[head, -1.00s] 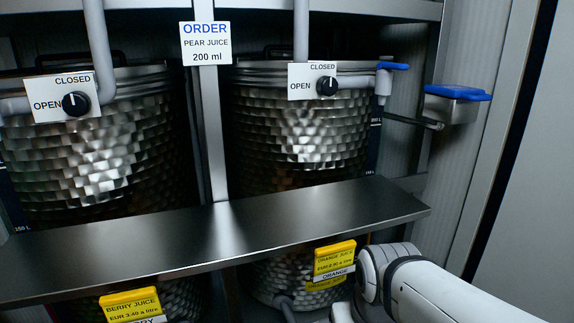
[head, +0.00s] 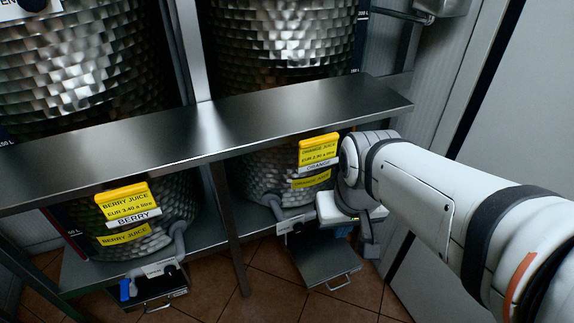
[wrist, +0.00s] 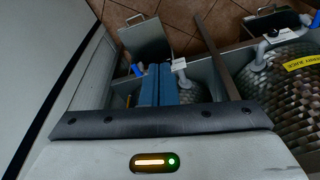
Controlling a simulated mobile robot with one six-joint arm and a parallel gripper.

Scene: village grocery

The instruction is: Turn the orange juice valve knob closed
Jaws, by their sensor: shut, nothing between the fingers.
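The orange juice tank (head: 270,180) carries yellow orange juice labels (head: 318,150) below the shelf. A pipe at its foot leads to a small white valve plate (head: 291,223), which also shows in the wrist view (wrist: 179,64). A dark knob seems to sit by the plate, but it is too small to read its setting. My gripper (head: 370,238) is low, to the right of the plate in the head view. In the wrist view its blue-grey fingers (wrist: 158,84) are together and empty, just left of the plate. Contact with the knob cannot be told.
A metal shelf (head: 200,130) crosses above the valves. A drip tray (head: 325,262) lies below the orange valve. The berry juice tank (head: 150,215) with its valve plate (head: 160,267) and blue lever (head: 125,289) stands left. A frame post (head: 232,235) separates them. A pale wall is right.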

